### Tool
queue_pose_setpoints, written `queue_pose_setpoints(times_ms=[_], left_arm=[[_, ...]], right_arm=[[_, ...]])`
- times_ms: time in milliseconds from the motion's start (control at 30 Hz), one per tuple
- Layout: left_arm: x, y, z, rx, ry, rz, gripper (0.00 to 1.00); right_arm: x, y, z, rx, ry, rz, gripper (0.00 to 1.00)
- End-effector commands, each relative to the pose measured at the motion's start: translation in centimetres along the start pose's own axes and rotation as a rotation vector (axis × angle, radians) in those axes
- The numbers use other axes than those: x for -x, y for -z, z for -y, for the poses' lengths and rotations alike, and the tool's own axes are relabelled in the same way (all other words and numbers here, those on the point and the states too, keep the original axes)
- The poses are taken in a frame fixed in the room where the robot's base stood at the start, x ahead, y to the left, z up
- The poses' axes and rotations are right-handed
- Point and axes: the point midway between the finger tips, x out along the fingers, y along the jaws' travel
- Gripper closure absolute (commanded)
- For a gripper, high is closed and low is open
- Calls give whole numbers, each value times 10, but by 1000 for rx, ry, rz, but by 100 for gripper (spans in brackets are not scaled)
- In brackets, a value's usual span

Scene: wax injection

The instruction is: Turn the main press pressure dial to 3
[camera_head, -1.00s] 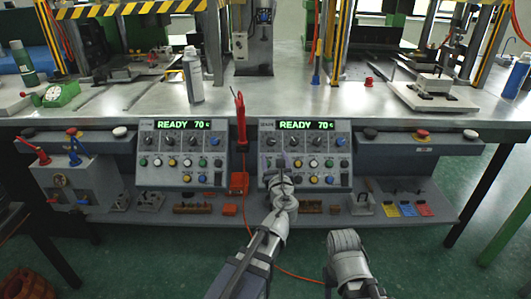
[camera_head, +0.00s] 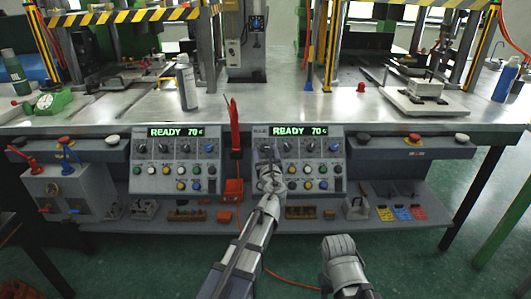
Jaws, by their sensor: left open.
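Two grey control panels are fixed side by side under the bench's front edge, the left panel (camera_head: 150,171) and the right panel (camera_head: 332,160). Each has a green display reading READY 70, a row of dials and several coloured buttons. I cannot read the dial labels or settings. My left gripper (camera_head: 268,157) is open at the left part of the right panel, near its dial row. It hides some controls there, and I cannot tell whether it touches a dial. The black dials (camera_head: 284,146) right of it show. My right arm shows low in view; its jaws are hidden.
A red tool (camera_head: 234,135) hangs between the panels. The lower shelf (camera_head: 340,227) holds small blocks, parts and coloured cards. Red and black push buttons sit along the bench edge.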

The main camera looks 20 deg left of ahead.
Motion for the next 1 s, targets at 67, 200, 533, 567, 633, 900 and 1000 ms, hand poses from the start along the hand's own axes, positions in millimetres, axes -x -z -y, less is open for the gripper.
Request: queue_pose_setpoints(times_ms=[67,200,533,567,633,900,1000], left_arm=[[0,0,0,0,0,0,32],[0,0,0,0,0,0,48],[1,0,0,0,0,0,85],[1,0,0,0,0,0,88],[1,0,0,0,0,0,96],[1,0,0,1,0,0,100],[0,0,1,9,-6,-1,100]], right_arm=[[0,0,0,0,0,0,50],[0,0,0,0,0,0,50],[0,0,0,0,0,0,50],[0,0,0,0,0,0,50],[0,0,0,0,0,0,50],[0,0,0,0,0,0,50],[1,0,0,0,0,0,50]])
